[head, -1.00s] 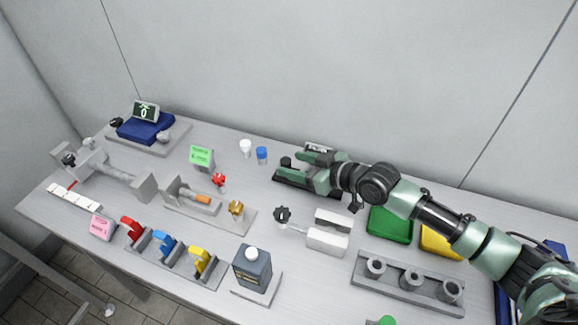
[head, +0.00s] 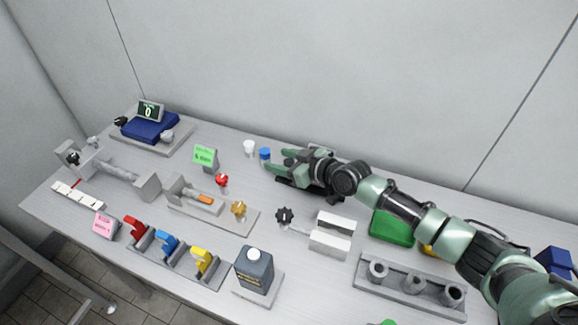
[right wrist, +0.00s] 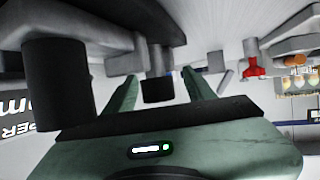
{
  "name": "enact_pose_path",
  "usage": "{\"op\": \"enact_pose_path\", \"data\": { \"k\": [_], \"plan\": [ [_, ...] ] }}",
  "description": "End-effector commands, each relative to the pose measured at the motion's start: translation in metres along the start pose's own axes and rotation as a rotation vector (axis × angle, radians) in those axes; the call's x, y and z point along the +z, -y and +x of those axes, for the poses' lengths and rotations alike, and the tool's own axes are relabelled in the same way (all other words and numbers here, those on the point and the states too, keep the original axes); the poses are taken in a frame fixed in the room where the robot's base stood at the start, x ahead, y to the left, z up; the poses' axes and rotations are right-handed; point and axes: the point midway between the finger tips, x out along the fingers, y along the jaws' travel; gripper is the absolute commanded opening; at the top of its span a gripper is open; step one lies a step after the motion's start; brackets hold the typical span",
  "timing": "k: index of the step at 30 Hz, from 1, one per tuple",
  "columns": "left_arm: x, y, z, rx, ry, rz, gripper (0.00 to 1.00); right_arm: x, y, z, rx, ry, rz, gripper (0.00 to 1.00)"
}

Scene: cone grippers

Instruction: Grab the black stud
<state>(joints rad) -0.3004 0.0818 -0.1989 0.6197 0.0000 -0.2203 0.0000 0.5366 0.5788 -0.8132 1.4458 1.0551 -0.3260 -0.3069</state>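My right gripper (head: 277,159) is over the back middle of the table, above a black base (head: 296,187). It is open, with its two green fingers apart. In the right wrist view, which looks upside down, a short black cylinder (right wrist: 158,89), seemingly the black stud, shows between the spread fingers of the gripper (right wrist: 161,85). I cannot tell whether it touches either finger. A second, larger-looking black cylinder (right wrist: 57,85) is at the left of that view. In the head view the hand hides the stud. My left gripper is not in view.
A green tray (head: 392,228) is below the forearm.

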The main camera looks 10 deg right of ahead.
Motion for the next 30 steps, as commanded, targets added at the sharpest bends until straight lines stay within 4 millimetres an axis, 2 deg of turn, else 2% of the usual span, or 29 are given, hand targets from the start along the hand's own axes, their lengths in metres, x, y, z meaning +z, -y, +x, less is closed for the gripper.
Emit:
{"op": "enact_pose_path", "data": {
  "k": [1,3,6,15,20,26,30],
  "plan": [
    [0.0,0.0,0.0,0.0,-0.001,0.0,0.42,0.0,0.0,0.0,0.0,0.0,0.0,0.43],
    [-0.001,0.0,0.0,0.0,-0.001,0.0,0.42,0.0,0.0,0.0,0.0,0.0,0.0,0.24],
    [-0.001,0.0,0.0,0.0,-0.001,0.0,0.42,0.0,0.0,0.0,0.0,0.0,0.0,0.0],
    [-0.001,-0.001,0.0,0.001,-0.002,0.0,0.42,-0.001,0.0,-0.001,0.0,0.0,0.0,0.0],
    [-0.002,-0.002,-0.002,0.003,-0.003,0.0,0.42,-0.011,0.0,-0.005,-0.001,-0.002,-0.002,0.0],
    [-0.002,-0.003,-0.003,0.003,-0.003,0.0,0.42,-0.042,0.0,-0.017,0.0,-0.005,-0.004,0.0],
    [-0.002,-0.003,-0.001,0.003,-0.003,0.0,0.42,-0.077,0.0,-0.032,0.0,-0.007,-0.005,0.0]
  ]
}}
